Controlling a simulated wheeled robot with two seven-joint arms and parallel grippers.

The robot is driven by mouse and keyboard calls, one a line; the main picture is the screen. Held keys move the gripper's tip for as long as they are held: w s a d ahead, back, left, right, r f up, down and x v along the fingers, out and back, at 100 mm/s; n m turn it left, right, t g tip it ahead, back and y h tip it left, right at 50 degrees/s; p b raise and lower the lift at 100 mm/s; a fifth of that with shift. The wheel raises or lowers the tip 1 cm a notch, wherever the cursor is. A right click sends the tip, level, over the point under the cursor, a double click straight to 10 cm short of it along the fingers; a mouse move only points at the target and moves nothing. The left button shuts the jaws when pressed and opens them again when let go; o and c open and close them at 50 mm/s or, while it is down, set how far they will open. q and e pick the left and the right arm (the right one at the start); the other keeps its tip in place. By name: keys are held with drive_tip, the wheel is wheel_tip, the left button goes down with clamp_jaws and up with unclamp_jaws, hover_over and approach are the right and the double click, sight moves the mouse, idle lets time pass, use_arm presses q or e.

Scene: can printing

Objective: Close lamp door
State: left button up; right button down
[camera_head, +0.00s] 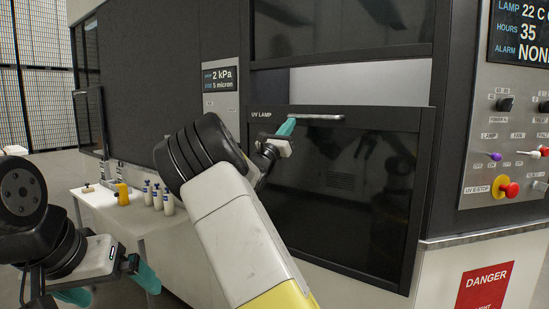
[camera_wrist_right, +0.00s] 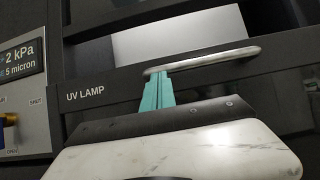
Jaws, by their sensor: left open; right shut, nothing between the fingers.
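The lamp door is a dark glossy panel (camera_head: 345,200) labelled UV LAMP on the machine front, with a silver bar handle (camera_head: 322,117) along its top edge. The handle also shows in the right wrist view (camera_wrist_right: 215,58). A pale gap (camera_head: 360,88) shows above the door, below the upper dark window. My right gripper (camera_head: 286,127) is shut and empty, its teal fingertips at the left end of the handle, seeming to meet its underside; contact is not certain. My left gripper (camera_head: 112,285) is open and empty, low at the left, away from the door.
A control panel (camera_head: 508,140) with knobs and a red stop button (camera_head: 508,189) is right of the door. A pressure display (camera_head: 220,78) is to its left. A white side table (camera_head: 120,215) holds several bottles (camera_head: 157,195) and a yellow item (camera_head: 122,193).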

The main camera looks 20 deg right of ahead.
wheel_tip(320, 180, up, 17)
drive_tip(key=shift+d, duration=0.15)
drive_tip(key=shift+s+r, duration=0.1)
